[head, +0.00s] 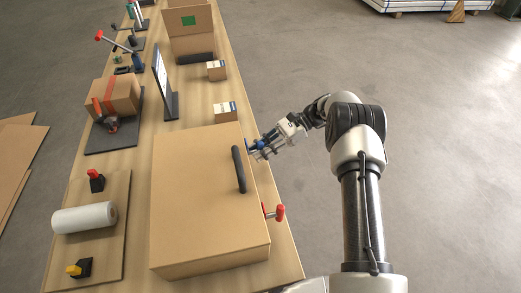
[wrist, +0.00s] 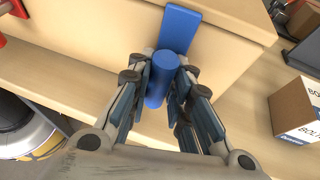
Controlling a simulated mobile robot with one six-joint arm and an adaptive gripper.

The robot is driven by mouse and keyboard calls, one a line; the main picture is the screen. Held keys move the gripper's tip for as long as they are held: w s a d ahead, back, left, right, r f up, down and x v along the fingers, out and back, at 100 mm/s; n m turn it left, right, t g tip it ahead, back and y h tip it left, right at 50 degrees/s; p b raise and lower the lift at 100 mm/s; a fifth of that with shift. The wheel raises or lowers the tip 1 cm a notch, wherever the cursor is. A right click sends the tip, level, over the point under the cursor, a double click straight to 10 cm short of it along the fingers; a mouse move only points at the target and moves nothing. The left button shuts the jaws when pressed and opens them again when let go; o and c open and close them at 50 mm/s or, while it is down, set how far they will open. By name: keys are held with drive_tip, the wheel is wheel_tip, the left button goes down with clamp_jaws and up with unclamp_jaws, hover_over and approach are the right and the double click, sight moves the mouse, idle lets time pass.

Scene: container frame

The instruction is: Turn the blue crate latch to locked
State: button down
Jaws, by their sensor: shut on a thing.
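The blue crate latch (wrist: 181,32) is on the side wall of the large tan crate (head: 200,200). In the wrist view its flat blue arm runs up from a round blue knob (wrist: 161,78). My gripper (wrist: 162,92) is shut on the knob, with a finger on each side of it. In the head view my gripper (head: 262,151) is at the crate's right side, near its far corner. The latch (head: 251,145) shows there only as a small blue patch, partly hidden by the fingers.
A red latch (head: 275,212) sticks out of the same crate side, nearer to me. A black handle (head: 239,169) is on the lid. Small boxes (head: 225,112) stand beyond the crate.

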drive_tip(key=shift+s+f, duration=0.15)
drive_tip(key=shift+s, duration=0.05)
drive_tip(key=c, duration=1.5)
unclamp_jaws()
drive_tip(key=shift+w, duration=0.1)
drive_tip(key=shift+d, duration=0.1)
drive_tip(key=v, duration=0.7)
drive_tip(key=shift+d+r, duration=0.15)
drive_tip(key=shift+r, duration=0.1)
